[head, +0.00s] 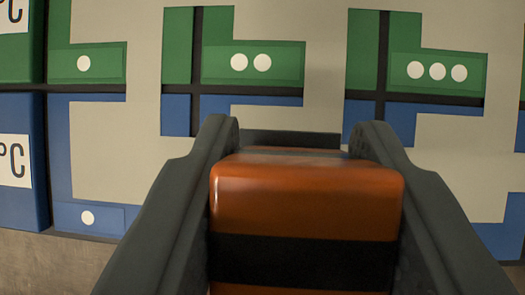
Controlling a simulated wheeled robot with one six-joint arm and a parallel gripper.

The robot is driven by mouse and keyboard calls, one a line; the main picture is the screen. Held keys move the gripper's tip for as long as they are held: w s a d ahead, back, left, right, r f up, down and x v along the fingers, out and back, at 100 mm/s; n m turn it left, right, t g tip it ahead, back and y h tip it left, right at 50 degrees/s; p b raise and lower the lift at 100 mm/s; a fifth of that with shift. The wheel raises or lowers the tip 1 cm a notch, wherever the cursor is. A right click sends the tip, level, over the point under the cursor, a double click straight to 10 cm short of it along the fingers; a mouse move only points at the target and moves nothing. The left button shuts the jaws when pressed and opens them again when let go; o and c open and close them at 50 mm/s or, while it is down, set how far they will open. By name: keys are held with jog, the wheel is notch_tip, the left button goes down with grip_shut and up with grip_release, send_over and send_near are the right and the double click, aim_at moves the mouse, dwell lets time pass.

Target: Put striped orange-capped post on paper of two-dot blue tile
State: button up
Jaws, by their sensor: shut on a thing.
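My gripper (298,132) is shut on an orange-capped post (305,200), with one dark finger on each side of it. The post's orange end faces me, with a black stripe below it and more orange at the bottom edge. Beyond it is a board with a green row above a blue row. In the middle column, the blue tile (176,115) shows only its upper part, under the two-dot green tile (252,62). Its dots are hidden behind the post and fingers. Pale paper (265,117) shows just below its top strip, between the fingers. I cannot tell the gap between post and board.
At left are a one-dot green tile (88,63) and a one-dot blue tile (90,217). A three-dot green tile (437,71) is at right, with blue edging below. Green and blue label blocks stand at the left edge. A brown surface (50,265) shows at lower left.

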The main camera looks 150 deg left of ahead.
aim_at(289, 161)
jog(key=shift+f, duration=3.1)
jog(key=o, duration=1.1)
jog(key=shift+f, duration=0.15)
jog(key=v, duration=1.2)
